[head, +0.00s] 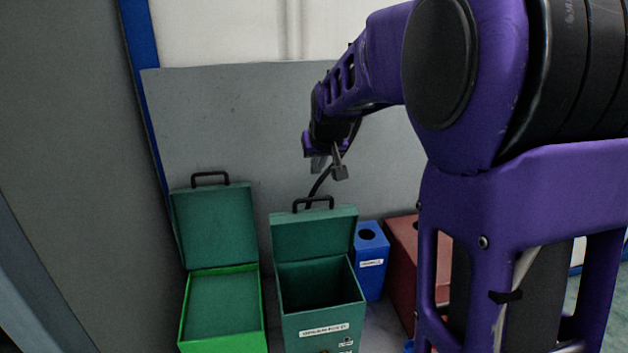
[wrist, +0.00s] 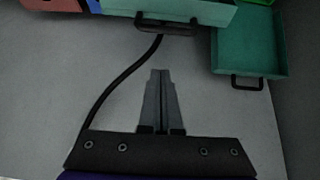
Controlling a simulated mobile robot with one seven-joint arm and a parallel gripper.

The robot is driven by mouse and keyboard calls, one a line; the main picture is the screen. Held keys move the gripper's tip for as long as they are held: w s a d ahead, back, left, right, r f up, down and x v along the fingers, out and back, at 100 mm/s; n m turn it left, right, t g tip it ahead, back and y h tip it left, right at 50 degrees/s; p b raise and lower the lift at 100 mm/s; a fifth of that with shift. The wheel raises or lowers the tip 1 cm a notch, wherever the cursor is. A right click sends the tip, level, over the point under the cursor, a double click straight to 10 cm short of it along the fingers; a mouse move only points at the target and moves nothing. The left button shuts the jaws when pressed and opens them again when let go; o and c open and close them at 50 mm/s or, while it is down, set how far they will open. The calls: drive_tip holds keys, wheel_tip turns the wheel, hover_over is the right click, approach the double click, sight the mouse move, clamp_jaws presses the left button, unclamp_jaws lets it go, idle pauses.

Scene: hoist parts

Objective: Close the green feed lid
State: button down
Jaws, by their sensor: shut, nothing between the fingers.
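Two green boxes stand side by side with their lids raised. The middle box (head: 322,320) is dark green with a white label, too small to read surely; its lid (head: 313,237) stands up at the back with a black handle on its top edge. The left box (head: 222,342) has a bright green rim, and its lid (head: 214,227) also stands open. My gripper (head: 337,172) is shut and empty, above and behind the middle lid, apart from it. In the wrist view, my gripper (wrist: 160,72) points toward the middle lid (wrist: 190,10); the left lid (wrist: 250,45) is at right.
A blue box (head: 370,262) with a round hole and a red box (head: 402,260) stand right of the green boxes. A grey panel (head: 230,120) rises behind them. A black cable (wrist: 112,90) runs near the middle lid's handle. My arm hides the right side.

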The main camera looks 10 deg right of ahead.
drive_tip(key=w+f, duration=0.1)
drive_tip(key=f, duration=0.4)
drive_tip(key=w+f, duration=0.1)
drive_tip(key=f, duration=0.1)
drive_tip(key=shift+w+a+f, duration=0.1)
drive_tip(key=shift+w+f, duration=0.2)
drive_tip(key=shift+s, duration=0.4)
drive_tip(key=shift+f, duration=0.1)
